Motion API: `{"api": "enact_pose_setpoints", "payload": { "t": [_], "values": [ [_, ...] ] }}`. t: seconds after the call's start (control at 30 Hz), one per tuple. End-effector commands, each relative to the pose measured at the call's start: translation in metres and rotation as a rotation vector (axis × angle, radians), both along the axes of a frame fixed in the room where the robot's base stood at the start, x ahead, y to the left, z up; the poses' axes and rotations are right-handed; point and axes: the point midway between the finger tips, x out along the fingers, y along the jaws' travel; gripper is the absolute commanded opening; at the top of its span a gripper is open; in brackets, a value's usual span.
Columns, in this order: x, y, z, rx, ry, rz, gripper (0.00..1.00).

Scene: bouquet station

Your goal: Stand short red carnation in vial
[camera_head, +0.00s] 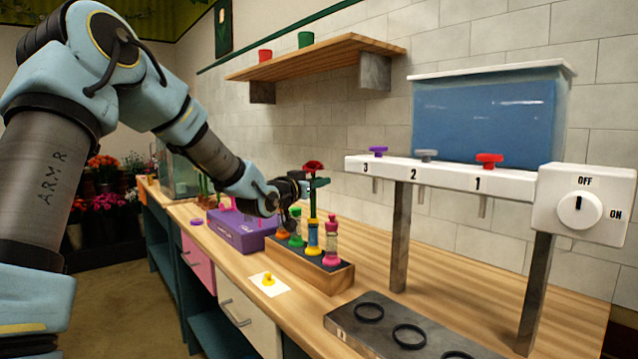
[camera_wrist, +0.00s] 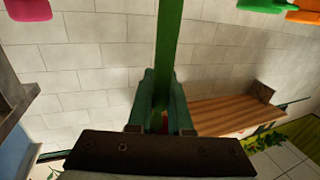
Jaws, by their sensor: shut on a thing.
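The red carnation (camera_head: 313,166) is upright in the head view, its bloom just above my gripper (camera_head: 310,187). My gripper is shut on its green stem (camera_wrist: 168,40). In the wrist view my two fingers (camera_wrist: 165,110) close around the stem, and most of the bloom is hidden there. Below, a wooden rack (camera_head: 300,274) holds several vials with coloured bases and collars. The stem's lower end is near the top of the yellow vial (camera_head: 313,245); I cannot tell whether it is inside. A pink vial (camera_head: 331,250) and a green vial (camera_head: 296,238) stand on either side.
A purple box (camera_head: 240,230) stands left of the rack. A yellow piece (camera_head: 268,279) lies on a white card in front. A water dispenser with coloured taps (camera_head: 440,172) and a dark tray with rings (camera_head: 395,328) stand right. A wooden shelf (camera_head: 315,58) hangs above.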

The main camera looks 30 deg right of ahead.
Motion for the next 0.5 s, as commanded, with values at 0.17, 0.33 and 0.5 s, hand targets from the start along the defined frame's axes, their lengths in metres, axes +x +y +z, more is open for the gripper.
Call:
{"api": "enact_pose_setpoints", "payload": {
  "t": [0.17, 0.33, 0.5],
  "values": [
    [-0.0001, -0.0002, 0.0005, 0.000, 0.000, 0.000, 0.23],
    [-0.0001, -0.0002, 0.0005, 0.000, 0.000, 0.000, 0.42],
    [-0.0001, -0.0002, 0.0005, 0.000, 0.000, 0.000, 0.53]
  ]
}}
